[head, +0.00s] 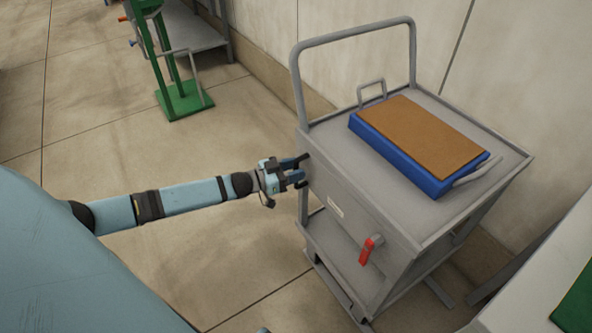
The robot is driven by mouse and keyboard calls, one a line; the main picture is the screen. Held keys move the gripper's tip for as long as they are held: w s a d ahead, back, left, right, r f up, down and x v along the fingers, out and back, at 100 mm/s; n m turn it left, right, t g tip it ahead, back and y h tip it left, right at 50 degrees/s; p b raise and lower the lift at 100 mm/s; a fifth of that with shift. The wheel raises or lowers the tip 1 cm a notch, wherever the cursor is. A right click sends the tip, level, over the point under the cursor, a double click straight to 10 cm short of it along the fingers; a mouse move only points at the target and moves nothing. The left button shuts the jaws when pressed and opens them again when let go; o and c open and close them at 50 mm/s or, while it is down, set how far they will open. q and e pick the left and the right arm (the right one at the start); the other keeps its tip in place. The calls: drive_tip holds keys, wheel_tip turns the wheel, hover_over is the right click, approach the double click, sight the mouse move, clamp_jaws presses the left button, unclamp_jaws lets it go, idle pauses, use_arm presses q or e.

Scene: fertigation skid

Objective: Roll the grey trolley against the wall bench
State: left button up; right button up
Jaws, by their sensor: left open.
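The grey trolley (345,213) stands at the right of the head view, near the wall. It has a tall tubular push handle (352,38) at its far left end, a lower shelf and a red lever (370,249) on its near side. My left gripper (301,171) is open beside the trolley's left side, near the upper corner below the handle. I cannot tell whether its fingers touch the trolley. The wall bench cannot be made out for certain; a grey low platform (190,35) stands by the wall at the top. My right gripper is not in view.
A blue case with a brown top (420,135) lies on the trolley. A green stand (183,100) is on the floor at upper left. A white surface with a green panel (550,285) is at lower right. The floor (235,120) between stand and trolley is clear.

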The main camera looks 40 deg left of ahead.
sight(339, 197)
use_arm(q)
drive_tip(key=shift+w+d, duration=0.2)
drive_tip(key=shift+w, duration=0.05)
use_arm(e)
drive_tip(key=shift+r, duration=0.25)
